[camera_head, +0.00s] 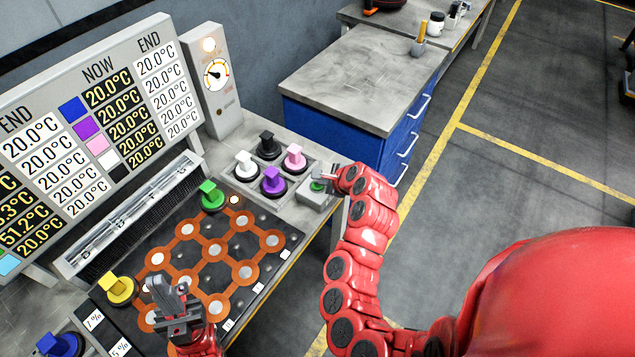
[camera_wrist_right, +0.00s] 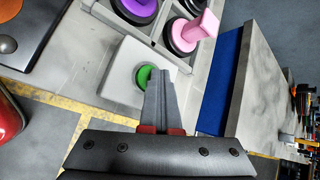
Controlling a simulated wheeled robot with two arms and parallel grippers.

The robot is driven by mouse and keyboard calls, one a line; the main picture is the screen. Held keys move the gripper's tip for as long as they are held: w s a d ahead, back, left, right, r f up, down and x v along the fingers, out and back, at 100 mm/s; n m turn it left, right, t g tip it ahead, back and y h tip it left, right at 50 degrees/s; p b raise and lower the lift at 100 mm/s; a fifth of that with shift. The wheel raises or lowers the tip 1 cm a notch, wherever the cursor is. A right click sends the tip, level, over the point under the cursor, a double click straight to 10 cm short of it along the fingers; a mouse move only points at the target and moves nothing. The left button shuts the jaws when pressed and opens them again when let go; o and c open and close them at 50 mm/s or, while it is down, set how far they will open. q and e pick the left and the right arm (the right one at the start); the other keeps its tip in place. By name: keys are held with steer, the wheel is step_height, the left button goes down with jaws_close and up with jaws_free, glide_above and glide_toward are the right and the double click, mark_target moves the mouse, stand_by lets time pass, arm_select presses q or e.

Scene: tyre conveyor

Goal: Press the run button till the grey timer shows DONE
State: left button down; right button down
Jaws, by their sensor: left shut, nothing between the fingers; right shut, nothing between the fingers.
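The green run button (camera_head: 317,186) sits on a small grey box (camera_head: 312,198) at the table's right end. It also shows in the right wrist view (camera_wrist_right: 144,76), partly covered by my fingers. My right gripper (camera_head: 326,174) is shut and empty, its fingertips right at the button; in the right wrist view the fingers (camera_wrist_right: 165,85) overlap its right edge. I cannot tell if they touch it. The grey timer (camera_head: 228,112) stands upright at the back, with a round dial and a lit lamp on top; no word is readable. My left gripper (camera_head: 162,292) is shut and empty over the board's near left.
Black, white, pink and purple knobbed pieces stand in a grey tray (camera_head: 247,206) beside the button box. A green piece (camera_head: 211,195) and a yellow piece (camera_head: 118,289) stand on the orange-noded board (camera_head: 236,322). A temperature panel (camera_head: 160,30) stands behind. A blue cabinet (camera_head: 320,125) is to the right.

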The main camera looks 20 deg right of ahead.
mark_target(321, 186)
steer(key=shift+r+p, duration=0.4)
steer(key=shift+r, duration=0.35)
steer(key=shift+r+p, duration=1.6)
steer(key=shift+r, duration=1)
steer(key=shift+f, duration=0.1)
